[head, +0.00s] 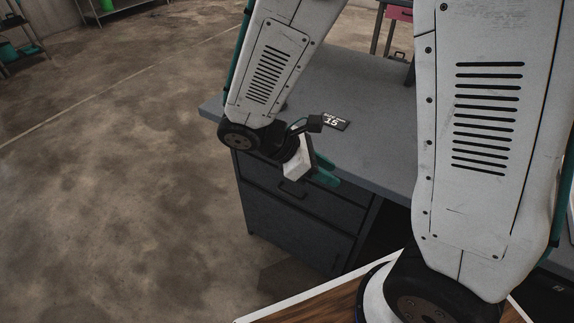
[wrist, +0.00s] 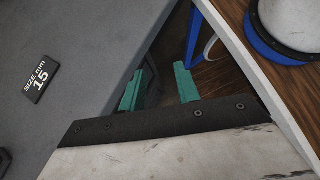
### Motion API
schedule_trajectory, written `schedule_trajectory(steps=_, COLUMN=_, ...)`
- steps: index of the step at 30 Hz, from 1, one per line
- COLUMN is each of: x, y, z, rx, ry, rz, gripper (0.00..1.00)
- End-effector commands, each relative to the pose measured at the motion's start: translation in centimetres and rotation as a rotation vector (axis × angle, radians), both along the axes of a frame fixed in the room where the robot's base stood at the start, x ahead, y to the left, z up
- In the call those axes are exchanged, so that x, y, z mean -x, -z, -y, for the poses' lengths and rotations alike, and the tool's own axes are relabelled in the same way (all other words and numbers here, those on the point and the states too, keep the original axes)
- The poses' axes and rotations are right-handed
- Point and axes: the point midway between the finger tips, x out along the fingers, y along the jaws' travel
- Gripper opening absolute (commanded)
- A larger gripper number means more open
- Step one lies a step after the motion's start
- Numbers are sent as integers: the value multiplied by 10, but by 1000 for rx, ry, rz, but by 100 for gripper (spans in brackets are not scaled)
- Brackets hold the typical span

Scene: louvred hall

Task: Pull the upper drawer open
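The upper drawer (head: 262,176) is a dark grey front under the desk top in the head view, and it looks flush with the cabinet. Its dark bar handle (head: 291,189) shows just below my gripper (head: 326,172). My gripper has teal fingers and is close to the desk's front edge, above and to the right of the handle. In the wrist view the two fingers (wrist: 158,88) stand apart with nothing visible between them. The handle cannot be made out in the wrist view. Part of the upper drawer front is hidden behind my gripper.
The grey desk top (head: 345,95) carries a black "SIZE mm 15" plate (head: 337,124), also in the wrist view (wrist: 37,78). A lower drawer (head: 290,232) is beneath the upper one. Open concrete floor (head: 120,190) lies to the left. Shelves with green items stand far back.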

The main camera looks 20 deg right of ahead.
Motion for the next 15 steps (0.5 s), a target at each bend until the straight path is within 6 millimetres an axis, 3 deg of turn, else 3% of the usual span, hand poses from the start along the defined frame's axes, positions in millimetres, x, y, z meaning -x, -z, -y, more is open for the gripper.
schedule_trajectory(steps=8, x=-50, y=69, z=-17, rx=212, ry=-596, rz=-462, gripper=32)
schedule_trajectory(steps=15, x=-105, y=135, z=-50, rx=455, ry=-1155, rz=-1000, gripper=32)
